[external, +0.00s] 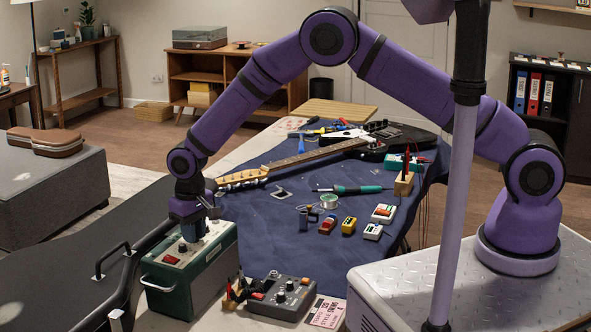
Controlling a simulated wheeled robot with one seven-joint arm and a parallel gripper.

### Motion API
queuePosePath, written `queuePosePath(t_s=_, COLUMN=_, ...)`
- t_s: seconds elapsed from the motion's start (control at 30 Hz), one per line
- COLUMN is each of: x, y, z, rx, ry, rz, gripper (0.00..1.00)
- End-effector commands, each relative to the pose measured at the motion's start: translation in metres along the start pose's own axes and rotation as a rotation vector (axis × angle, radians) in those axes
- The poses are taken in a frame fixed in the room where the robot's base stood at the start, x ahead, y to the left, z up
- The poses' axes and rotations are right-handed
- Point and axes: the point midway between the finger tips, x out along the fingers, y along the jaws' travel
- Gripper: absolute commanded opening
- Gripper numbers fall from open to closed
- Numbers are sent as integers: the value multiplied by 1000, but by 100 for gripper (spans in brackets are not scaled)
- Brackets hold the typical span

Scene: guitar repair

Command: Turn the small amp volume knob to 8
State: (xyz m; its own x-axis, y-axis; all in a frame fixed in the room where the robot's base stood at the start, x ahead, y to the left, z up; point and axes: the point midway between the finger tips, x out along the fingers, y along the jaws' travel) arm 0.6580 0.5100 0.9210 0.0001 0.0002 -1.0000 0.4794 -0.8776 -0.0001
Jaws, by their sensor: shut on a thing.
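A dark green box with a carrying handle, which looks like the small amp (190,283), stands at the near left edge of the table. Its top panel is light grey with a red switch (171,260) on it. My gripper (195,238) points down onto the back part of this panel. It is shut on what looks like the volume knob; the fingers hide the knob. Its pointer and any scale numbers cannot be read from here.
A grey unit with several knobs (281,295) and a price-like card (327,312) lie right of the amp. A guitar (320,152), a screwdriver (350,189), a solder spool (328,201) and small coloured boxes (383,213) lie on the blue cloth (265,236).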

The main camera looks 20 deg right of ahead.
Motion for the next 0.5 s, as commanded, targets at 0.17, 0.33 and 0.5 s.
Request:
queuePosePath(t_s=0.17, x=0, y=0, z=0, rx=156, ry=1, rz=1, gripper=0)
queuePosePath(t_s=0.33, x=0, y=0, z=0, rx=290, ry=1, rz=1, gripper=0)
queuePosePath(t_s=0.5, x=0, y=0, z=0, rx=391, ry=0, rz=0, gripper=0)
